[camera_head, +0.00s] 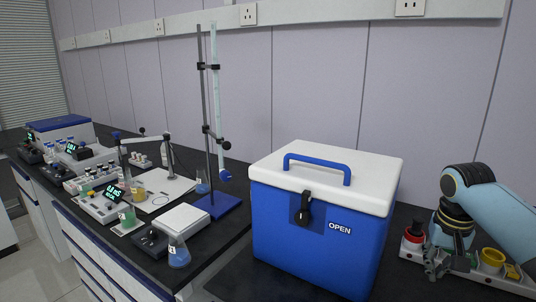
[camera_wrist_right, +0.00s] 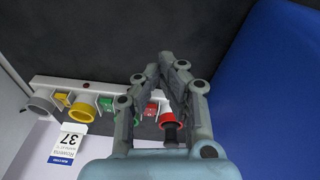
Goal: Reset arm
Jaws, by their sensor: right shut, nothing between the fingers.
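My right gripper (camera_head: 436,262) hangs from the light-blue arm at the right side of the head view, pointing down over a white strip (camera_head: 463,270). In the right wrist view my right gripper (camera_wrist_right: 165,66) has its two fingers together at the tips, with nothing between them. The gripper is just in front of the strip, close to a red ring with a black piece (camera_wrist_right: 168,121). Whether it touches the strip I cannot tell. My left gripper is not in view.
A closed blue cooler (camera_head: 318,238) with a white lid stands left of my right arm. The strip also holds a yellow ring (camera_head: 492,258) and a grey ring (camera_wrist_right: 44,103). A flask (camera_head: 178,252) and a burette stand (camera_head: 217,202) are on the left bench.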

